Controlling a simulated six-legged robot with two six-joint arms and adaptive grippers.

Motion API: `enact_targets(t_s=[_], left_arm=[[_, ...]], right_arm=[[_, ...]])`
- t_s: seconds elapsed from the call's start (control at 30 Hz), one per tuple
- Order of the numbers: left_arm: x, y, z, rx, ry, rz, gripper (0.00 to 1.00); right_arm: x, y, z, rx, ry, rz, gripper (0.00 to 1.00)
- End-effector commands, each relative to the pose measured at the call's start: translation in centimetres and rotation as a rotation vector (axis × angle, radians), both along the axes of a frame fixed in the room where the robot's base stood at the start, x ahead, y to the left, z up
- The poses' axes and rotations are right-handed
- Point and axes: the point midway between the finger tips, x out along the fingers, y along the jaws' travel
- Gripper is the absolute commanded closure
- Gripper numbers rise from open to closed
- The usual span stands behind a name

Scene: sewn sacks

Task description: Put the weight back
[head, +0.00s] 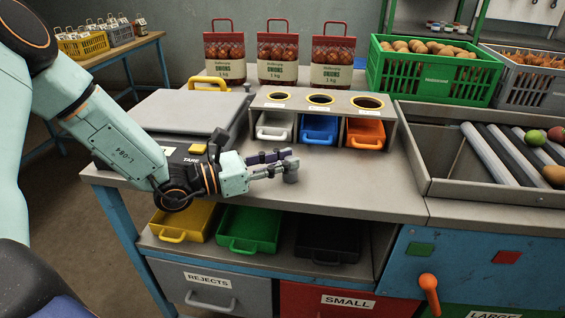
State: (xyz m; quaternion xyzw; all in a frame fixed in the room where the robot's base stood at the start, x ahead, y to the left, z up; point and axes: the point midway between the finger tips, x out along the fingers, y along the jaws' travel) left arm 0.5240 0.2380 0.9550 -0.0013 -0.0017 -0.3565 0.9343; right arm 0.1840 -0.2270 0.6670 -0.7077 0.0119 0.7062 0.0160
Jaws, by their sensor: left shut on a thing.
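My left gripper (285,163) reaches in from the left over the grey workbench (360,188). It is shut on a small grey weight (291,174), partly hidden by the fingers. Whether the weight touches the bench top is hard to tell. A flat grey scale (180,110) with a TARE label stands on the bench behind and left of the gripper, partly covered by my arm. My right gripper is not in view.
A rack with three holes (320,99) holds white, blue and orange trays behind the gripper. Onion bags (277,60) stand behind it. A green crate (425,75) and a roller trough (440,185) are at the right. The front bench top is clear.

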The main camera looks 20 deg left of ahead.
Motion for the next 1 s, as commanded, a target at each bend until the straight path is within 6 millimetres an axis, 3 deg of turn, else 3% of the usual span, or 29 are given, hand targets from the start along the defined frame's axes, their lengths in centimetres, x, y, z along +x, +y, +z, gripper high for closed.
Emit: enact_targets(t_s=[0.4, 0.43, 0.67, 1.0], left_arm=[[0.08, -0.06, -0.4, 0.0, -0.001, 0.0, 1.0], [0.06, -0.07, -0.35, 0.0, 0.0, 0.0, 0.75], [0.07, -0.06, -0.29, 0.0, 0.0, 0.0, 0.55], [0.07, -0.06, -0.14, 0.0, 0.0, 0.0, 0.54]], right_arm=[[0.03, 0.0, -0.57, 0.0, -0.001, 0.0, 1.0], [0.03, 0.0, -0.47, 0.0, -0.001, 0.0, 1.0], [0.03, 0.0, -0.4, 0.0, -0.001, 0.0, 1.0], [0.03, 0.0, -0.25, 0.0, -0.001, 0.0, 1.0]])
